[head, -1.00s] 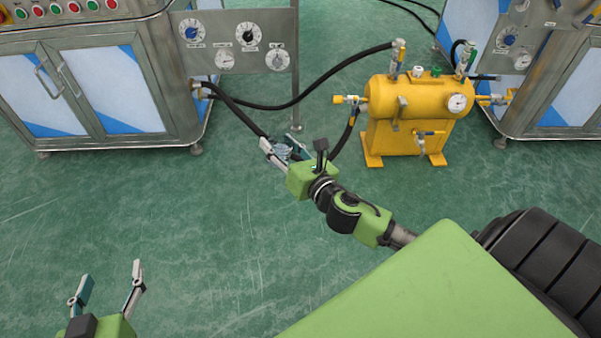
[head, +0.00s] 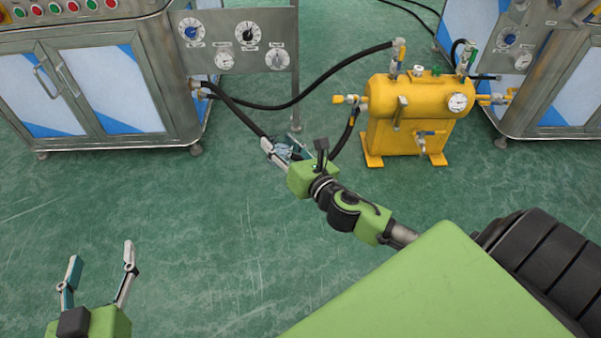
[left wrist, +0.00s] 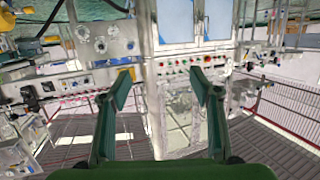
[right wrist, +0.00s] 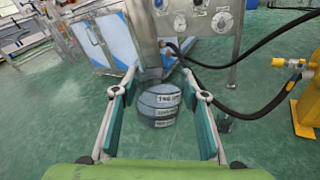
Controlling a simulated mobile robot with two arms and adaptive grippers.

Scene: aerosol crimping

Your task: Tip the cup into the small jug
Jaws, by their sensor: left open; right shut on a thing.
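My left gripper (head: 101,253) is open and empty at the lower left of the head view. Its spread fingers also show in the left wrist view (left wrist: 160,75). I cannot make out the small jug in any view.
A steel cabinet (head: 100,95) with buttons stands at upper left, beside a dial panel (head: 235,42). A yellow tank (head: 415,115) with valves stands behind my right arm. Black hoses (head: 310,88) hang between the panel and the tank. The green floor at centre left is clear.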

